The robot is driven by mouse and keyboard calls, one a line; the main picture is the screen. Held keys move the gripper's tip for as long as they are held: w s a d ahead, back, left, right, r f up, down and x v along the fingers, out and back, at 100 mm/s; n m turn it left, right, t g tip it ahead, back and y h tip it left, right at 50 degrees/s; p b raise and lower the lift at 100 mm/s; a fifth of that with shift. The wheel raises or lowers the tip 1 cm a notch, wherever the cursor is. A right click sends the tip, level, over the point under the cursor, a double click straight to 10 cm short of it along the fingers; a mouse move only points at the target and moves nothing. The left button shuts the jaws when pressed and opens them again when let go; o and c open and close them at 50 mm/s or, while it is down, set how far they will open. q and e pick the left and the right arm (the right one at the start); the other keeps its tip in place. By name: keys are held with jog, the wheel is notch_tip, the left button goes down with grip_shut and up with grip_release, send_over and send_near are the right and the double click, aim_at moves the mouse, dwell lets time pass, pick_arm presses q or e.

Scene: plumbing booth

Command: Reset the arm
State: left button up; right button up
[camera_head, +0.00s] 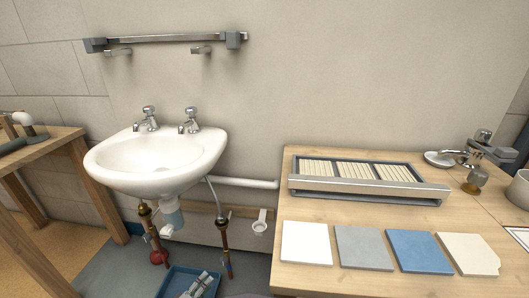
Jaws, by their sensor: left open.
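No gripper of mine stands out clearly in the head view, and I cannot place the left fingertips with certainty. I see nothing held. My right gripper is not in view. The white washbasin (158,160) with two chrome taps hangs on the wall at the left of centre. Below it are a drain trap (173,215) and two supply pipes, one with a red fitting (159,257).
A wooden worktop (300,163) at right bears a slotted tray (410,196), several sample tiles (307,242) and a chrome tap (480,143). A wooden bench (55,138) stands left. A blue tray (172,281) with grey parts lies on the floor. A wall rail (165,38) hangs above.

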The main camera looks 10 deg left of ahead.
pick_arm(q)
jog(key=s+d+r+m+g+y, duration=0.1)
jog(key=d+r+m+g, duration=0.15)
jog(key=d, duration=0.65)
jog(key=s+d+r+m+g, duration=0.2)
jog(key=d+m+g, duration=0.15)
jog(key=d, duration=0.55)
jog(key=s+a+r+m+g+y, duration=0.2)
jog(key=s+r+m+g, duration=0.1)
jog(key=s+r, duration=0.4)
jog(key=s+a+r+m+g+y+p, duration=0.1)
jog(key=s+a+r+m+g+y, duration=0.1)
jog(key=s+r, duration=0.6)
notch_tip(320, 180, up, 2)
jog(key=shift+a+r+m+g, duration=0.15)
jog(key=shift+a+m+g, duration=0.45)
jog(key=shift+a+m, duration=0.35)
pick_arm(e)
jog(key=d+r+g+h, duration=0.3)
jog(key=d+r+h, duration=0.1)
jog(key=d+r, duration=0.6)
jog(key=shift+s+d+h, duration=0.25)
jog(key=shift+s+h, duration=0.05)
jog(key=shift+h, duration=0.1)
